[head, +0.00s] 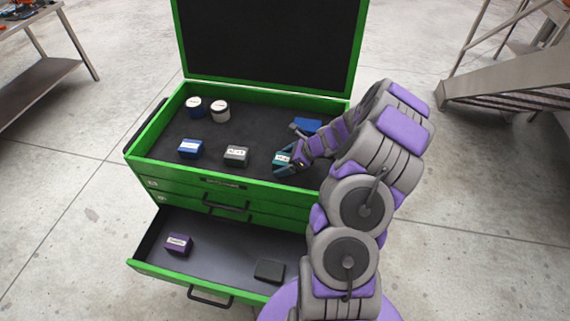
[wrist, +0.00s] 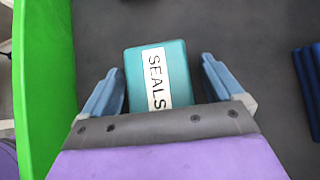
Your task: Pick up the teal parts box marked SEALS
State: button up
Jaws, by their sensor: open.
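The teal parts box marked SEALS (wrist: 178,68) lies in the top tray of the green tool chest, its white label facing up in the wrist view. In the head view the teal box (head: 281,160) is partly covered by my gripper (head: 285,162). My gripper is open, with one blue-grey finger on each side of the box in the wrist view (wrist: 162,90). A gap shows between the box and each finger. The near end of the box is hidden behind the gripper's palm.
The top tray of the green chest (head: 152,124) also holds a blue box (head: 190,149), a grey box (head: 236,156), two round containers (head: 207,108) and a blue item (head: 307,125). The open lower drawer (head: 215,250) holds a purple box (head: 179,244) and a black box (head: 269,270).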

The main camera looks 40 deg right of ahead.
jog(key=shift+c, duration=0.2)
jog(key=c, duration=1.1)
jog(key=shift+r, duration=0.1)
